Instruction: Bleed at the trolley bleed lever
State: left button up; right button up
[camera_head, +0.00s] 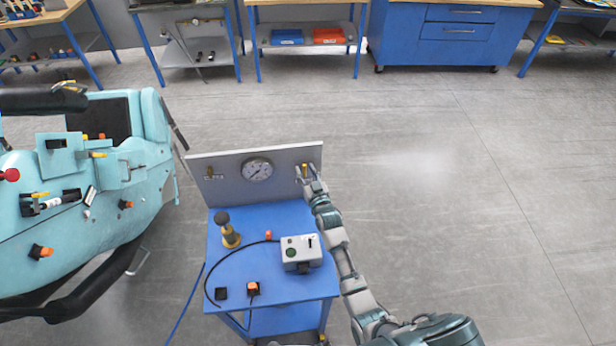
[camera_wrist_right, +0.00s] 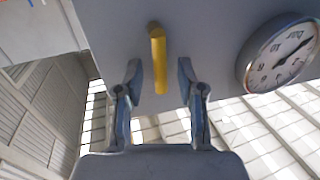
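A yellow lever (camera_wrist_right: 158,58) sticks out of the grey upright panel (camera_head: 225,162) at the back of the blue trolley (camera_head: 225,280). My right gripper (camera_head: 309,172) is at the right end of this panel. In the right wrist view my right gripper (camera_wrist_right: 159,78) is open, with one finger on each side of the lever and a visible gap on both sides. The lever also shows small in the head view (camera_head: 304,170), partly covered by the gripper. A round dial gauge (camera_head: 257,169) sits mid-panel. My left gripper is not in view.
The trolley top holds a grey box (camera_head: 301,252) with a green button, a brass-and-black fitting (camera_head: 228,230) and a black cable. A turquoise coaster car (camera_head: 70,230) stands at left. Floor to the right is clear; workbenches line the back.

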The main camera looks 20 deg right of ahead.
jog(key=s, duration=1.1)
jog(key=shift+s, duration=0.35)
jog(key=shift+f, duration=0.1)
